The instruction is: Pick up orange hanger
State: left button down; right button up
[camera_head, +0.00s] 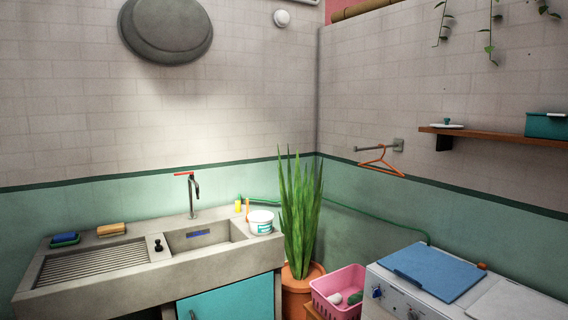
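The orange hanger (381,164) hangs from a short grey wall rod (375,148) on the right-hand wall. Its hook is over the rod and its triangular body hangs below, clear of other things. It is to the right of the tall plant and above the washing machine. Neither of my grippers shows in the head view.
A concrete sink (130,262) with a tap stands at left. A potted plant (299,215) fills the corner. A pink basket (338,290) and a white washing machine (440,285) stand at right. A wooden shelf (490,137) juts from the right wall.

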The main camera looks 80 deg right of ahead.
aim_at(400, 174)
jog(key=l+z, duration=0.1)
jog(key=z, duration=3.1)
